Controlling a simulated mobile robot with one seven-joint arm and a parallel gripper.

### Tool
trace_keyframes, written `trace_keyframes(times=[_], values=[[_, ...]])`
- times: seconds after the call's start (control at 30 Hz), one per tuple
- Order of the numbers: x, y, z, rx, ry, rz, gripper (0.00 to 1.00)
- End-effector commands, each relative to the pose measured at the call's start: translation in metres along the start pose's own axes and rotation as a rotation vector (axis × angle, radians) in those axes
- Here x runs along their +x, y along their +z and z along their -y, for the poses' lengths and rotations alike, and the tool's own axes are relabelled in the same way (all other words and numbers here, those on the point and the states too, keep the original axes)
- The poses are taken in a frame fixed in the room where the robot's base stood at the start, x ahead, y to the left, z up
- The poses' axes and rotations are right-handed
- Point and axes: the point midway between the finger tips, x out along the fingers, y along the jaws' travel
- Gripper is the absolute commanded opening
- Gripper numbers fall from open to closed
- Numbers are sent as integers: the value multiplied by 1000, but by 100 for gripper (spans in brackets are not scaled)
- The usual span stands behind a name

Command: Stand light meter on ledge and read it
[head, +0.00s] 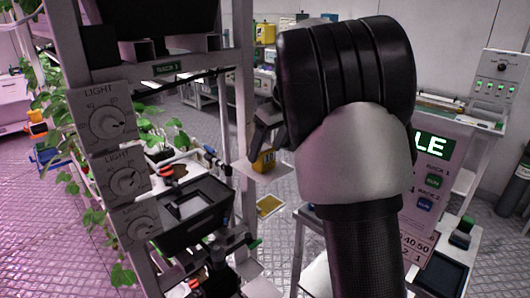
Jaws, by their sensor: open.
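A small yellow device with a dark marking, seemingly the light meter (263,161), stands upright on a small pale ledge (281,171) beside the rack's right post. The marking is too small to read. My gripper (262,143) is just above and around the top of the meter, with its jaws open. The thick black and grey links of my arm hide its right side. I cannot tell whether a finger still touches the meter.
The rack post (243,80) stands close left of my gripper. Three light dials (110,122) and leafy plants are at left. A black tray (190,205) sits low on the rack. A lit sign (433,146) and panel stand at right. A yellow card (270,205) lies below the ledge.

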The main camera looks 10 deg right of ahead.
Motion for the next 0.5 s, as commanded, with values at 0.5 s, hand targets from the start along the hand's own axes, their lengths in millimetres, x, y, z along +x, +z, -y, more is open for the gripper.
trace_keyframes(times=[0.5], values=[[-94, 0, -1, 1, 1, 0, 64]])
